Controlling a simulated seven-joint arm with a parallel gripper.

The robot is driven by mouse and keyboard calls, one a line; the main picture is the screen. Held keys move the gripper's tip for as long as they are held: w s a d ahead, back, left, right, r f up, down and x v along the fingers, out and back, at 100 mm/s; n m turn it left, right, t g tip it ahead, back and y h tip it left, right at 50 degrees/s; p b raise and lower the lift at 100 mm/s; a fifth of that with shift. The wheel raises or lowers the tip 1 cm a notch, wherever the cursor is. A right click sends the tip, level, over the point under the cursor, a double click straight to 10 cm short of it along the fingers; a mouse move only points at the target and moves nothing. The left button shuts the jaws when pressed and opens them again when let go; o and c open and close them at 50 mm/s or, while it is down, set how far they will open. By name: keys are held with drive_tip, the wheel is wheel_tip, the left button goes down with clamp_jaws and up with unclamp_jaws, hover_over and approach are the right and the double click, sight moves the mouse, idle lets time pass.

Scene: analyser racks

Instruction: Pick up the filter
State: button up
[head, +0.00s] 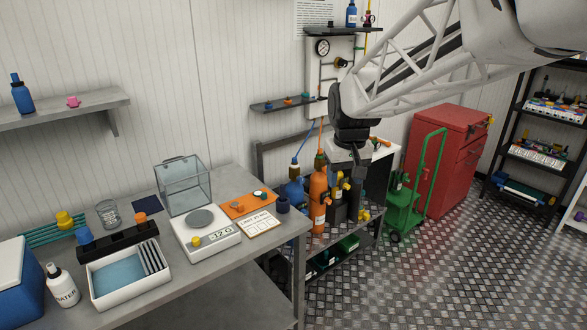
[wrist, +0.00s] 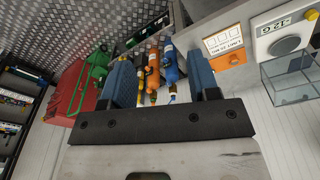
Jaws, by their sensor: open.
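No thing is plainly marked as the filter. Small round pieces, one grey and one pale with a dark rim (head: 260,195), lie on the orange tray (head: 236,213) beside the balance; I cannot tell whether one is the filter. My gripper (head: 352,188) hangs pointing down to the right of the bench, over the low cart with the gas cylinders. In the wrist view its two blue-grey fingers (wrist: 160,62) stand wide apart. They are open and empty, with the cylinders showing beyond the gap.
The balance (head: 205,240) and a clear box (head: 183,186) stand on the bench left of my gripper. An orange cylinder (head: 318,198) and a blue cylinder (head: 294,194) stand close to it. A green trolley (head: 405,208) and red cabinet (head: 446,160) are to the right. Floor is free at front right.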

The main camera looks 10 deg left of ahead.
drive_tip(key=w+a+f+n, duration=0.1)
drive_tip(key=w+a+f, duration=0.2)
drive_tip(key=w+a, duration=0.45)
drive_tip(key=n+g, duration=0.1)
drive_tip(key=n, duration=0.3)
hover_over(241, 205)
drive_tip(key=f, duration=1.7)
drive_tip(key=shift+w+d+f, duration=0.1)
drive_tip(key=shift+d+f, duration=0.1)
drive_tip(key=shift+a+f, duration=0.2)
drive_tip(key=shift+a, duration=0.1)
drive_tip(key=shift+f, duration=0.1)
drive_tip(key=shift+f, duration=1.2)
drive_tip(key=shift+f, duration=0.1)
drive_tip(key=shift+f, duration=2.5)
